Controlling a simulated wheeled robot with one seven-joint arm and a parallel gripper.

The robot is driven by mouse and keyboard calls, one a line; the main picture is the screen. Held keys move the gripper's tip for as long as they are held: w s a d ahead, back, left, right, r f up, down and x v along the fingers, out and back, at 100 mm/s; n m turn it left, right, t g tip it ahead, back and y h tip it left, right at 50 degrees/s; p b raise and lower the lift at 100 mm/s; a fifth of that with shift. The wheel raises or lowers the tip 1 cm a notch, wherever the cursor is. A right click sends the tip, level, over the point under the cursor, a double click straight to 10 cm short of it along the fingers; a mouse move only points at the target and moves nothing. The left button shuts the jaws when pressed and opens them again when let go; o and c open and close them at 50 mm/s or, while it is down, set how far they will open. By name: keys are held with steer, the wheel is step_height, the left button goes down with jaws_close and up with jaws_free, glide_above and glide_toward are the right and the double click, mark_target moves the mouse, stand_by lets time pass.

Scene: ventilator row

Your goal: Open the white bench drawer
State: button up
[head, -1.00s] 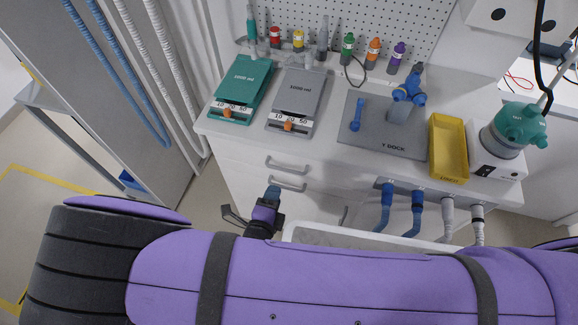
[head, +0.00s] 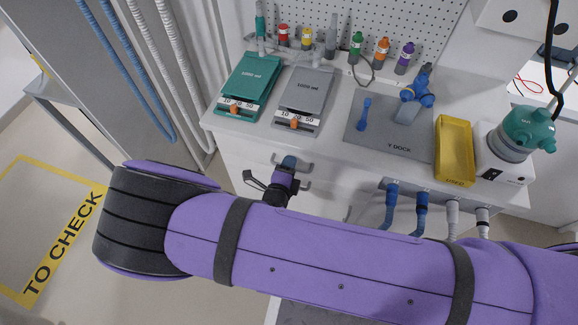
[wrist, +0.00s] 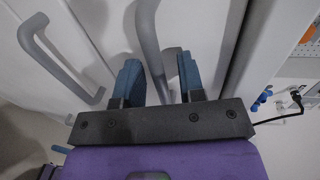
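The white bench (head: 235,150) has drawer fronts with grey bar handles below its top. The upper handle (head: 306,162) is partly hidden behind my gripper (head: 289,162) in the head view. In the wrist view, this handle (wrist: 148,35) runs between the two blue fingers of my gripper (wrist: 160,78), which stand apart on either side of it. I cannot tell whether either finger touches the bar. The lower handle (wrist: 60,62) is to the left in the wrist view. The white drawer front (wrist: 195,35) looks closed.
On the bench top are a teal device (head: 248,85), a grey device (head: 304,98), a grey dock mat (head: 385,140) and a yellow tray (head: 454,150). Blue and white hoses (head: 391,205) hang at the bench front, right of my gripper. A grey cabinet (head: 130,60) stands left.

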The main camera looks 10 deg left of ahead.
jaws_close()
steer(key=shift+s, duration=0.1)
